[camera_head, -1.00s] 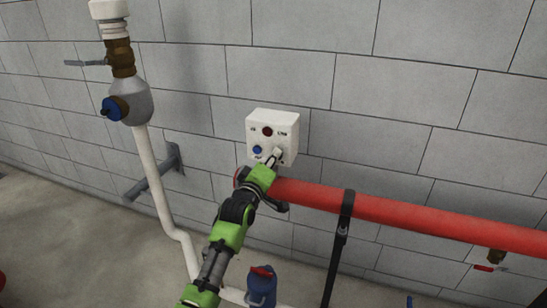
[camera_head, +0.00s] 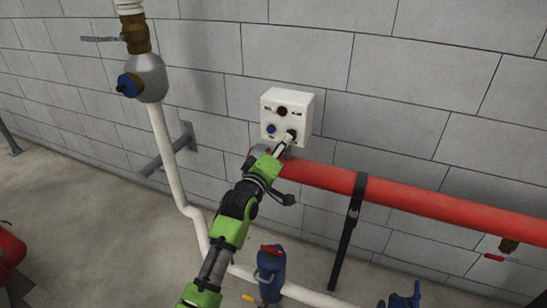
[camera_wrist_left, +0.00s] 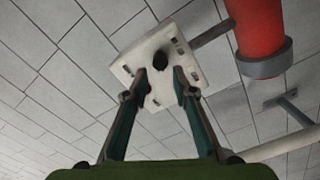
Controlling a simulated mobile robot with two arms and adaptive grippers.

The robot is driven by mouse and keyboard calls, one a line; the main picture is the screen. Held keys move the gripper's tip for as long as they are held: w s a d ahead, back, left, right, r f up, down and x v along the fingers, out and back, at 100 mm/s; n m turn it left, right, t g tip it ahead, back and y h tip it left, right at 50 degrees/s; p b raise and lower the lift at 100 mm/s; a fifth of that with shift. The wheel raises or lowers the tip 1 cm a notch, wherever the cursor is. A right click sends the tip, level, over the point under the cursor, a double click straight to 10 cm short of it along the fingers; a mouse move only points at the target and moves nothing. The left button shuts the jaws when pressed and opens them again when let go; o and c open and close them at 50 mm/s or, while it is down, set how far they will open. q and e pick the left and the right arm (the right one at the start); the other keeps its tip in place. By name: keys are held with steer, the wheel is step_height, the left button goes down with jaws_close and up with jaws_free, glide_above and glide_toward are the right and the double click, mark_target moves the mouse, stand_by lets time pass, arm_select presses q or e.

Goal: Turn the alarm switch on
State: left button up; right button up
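The white alarm box (camera_head: 287,104) is fixed to the block wall. It has a dark red round light (camera_head: 282,111), a blue round part (camera_head: 271,129) at lower left and a black switch knob (camera_head: 291,134) at lower right. My left gripper (camera_head: 285,143) is just below and in front of the knob. In the left wrist view, the gripper's two fingers (camera_wrist_left: 165,76) are apart, with the black knob (camera_wrist_left: 160,60) just beyond and between their tips. I cannot tell whether they touch it, or which way the knob is turned. My right gripper is not in view.
A thick red pipe (camera_head: 420,206) runs right from just below the box, held by a black stand (camera_head: 347,232). A white pipe (camera_head: 168,160) with a grey valve body (camera_head: 147,78) stands at left.

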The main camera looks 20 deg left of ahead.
arm_select(q)
steer(key=s, duration=0.7)
steer(key=shift+a+f, duration=0.1)
steer(key=s+d+f+m+g, duration=0.1)
steer(key=s+f+m+g, duration=0.3)
steer(key=f, duration=1.1)
steer(key=s+d+f+m+g, duration=0.15)
steer(key=s+f, duration=0.55)
steer(key=f, duration=0.8)
steer(key=s+f+m+g, duration=0.2)
steer(key=s+f+g, duration=0.25)
steer(key=f, duration=1.05)
steer(key=s+f+m+g, duration=0.2)
steer(key=s+f, duration=0.6)
steer(key=s, duration=0.2)
steer(key=s+f+m+g, duration=0.1)
steer(key=s+f+m, duration=0.1)
steer(key=s+f, duration=0.7)
steer(key=s+a+f+m+g, duration=0.1)
steer(key=s+f+g, duration=0.1)
steer(key=s, duration=0.9)
steer(key=s+a+f+m+g, duration=0.1)
steer(key=s+f+m+g, duration=0.1)
steer(key=s, duration=0.9)
steer(key=shift+s+a+f+y, duration=0.2)
steer(key=shift+s+a+y, duration=0.1)
